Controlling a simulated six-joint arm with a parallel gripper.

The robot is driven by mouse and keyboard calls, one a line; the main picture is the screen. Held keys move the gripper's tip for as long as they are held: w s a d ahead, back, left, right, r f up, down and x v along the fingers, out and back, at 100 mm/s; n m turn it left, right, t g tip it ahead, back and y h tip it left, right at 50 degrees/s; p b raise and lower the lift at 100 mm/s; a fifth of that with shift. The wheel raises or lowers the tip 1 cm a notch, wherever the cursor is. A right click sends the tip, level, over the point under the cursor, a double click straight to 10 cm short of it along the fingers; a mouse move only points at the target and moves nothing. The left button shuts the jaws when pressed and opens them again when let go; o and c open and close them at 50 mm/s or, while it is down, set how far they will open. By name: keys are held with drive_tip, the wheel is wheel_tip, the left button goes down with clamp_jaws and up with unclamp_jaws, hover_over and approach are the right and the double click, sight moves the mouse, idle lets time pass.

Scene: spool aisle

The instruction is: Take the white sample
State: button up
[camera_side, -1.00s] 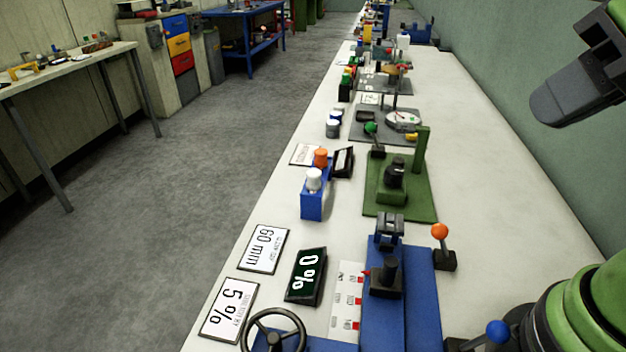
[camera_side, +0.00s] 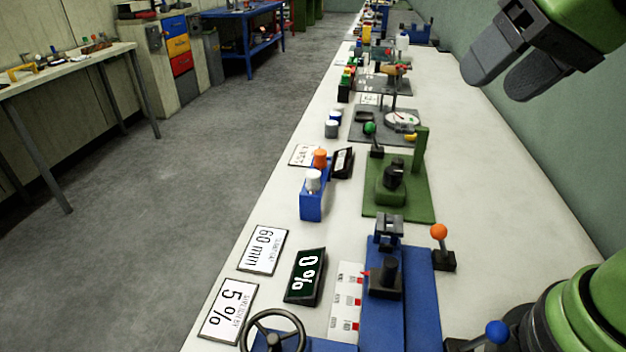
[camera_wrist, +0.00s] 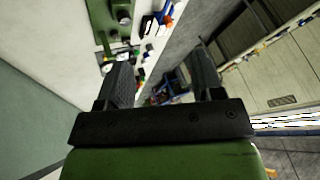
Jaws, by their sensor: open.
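The white sample (camera_side: 313,181) is a small white cylinder on the front part of a blue block (camera_side: 312,206), in the middle of the side view. An orange cylinder (camera_side: 320,159) stands just behind it. My gripper (camera_side: 500,82) is at the upper right of the side view, high above the bench and well apart from the sample. Its two grey fingers are open with nothing between them. In the wrist view my gripper (camera_wrist: 160,80) also shows spread and empty fingers. The blue block with the samples shows small at the top of that view (camera_wrist: 166,14).
A green fixture (camera_side: 400,192) with an upright post stands right of the blue block. A dark tilted display (camera_side: 342,162) sits close beside the block. An orange-knobbed lever (camera_side: 439,233) and a blue machine (camera_side: 420,290) are nearer. The bench's right side is mostly clear.

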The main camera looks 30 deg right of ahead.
drive_tip(key=w+a+f+g+h, duration=0.1)
drive_tip(key=w+f, duration=0.1)
drive_tip(key=w, duration=0.7)
drive_tip(key=h, duration=0.2)
approach(313, 174)
drive_tip(key=shift+g, duration=0.5)
drive_tip(key=x, duration=0.2)
drive_tip(key=w+x, duration=0.1)
drive_tip(key=x, duration=0.1)
drive_tip(key=shift+a+f, duration=0.1)
drive_tip(key=shift+f, duration=0.1)
drive_tip(key=shift+x, duration=2.8)
drive_tip(key=shift+c, duration=0.4)
drive_tip(key=c, duration=0.9)
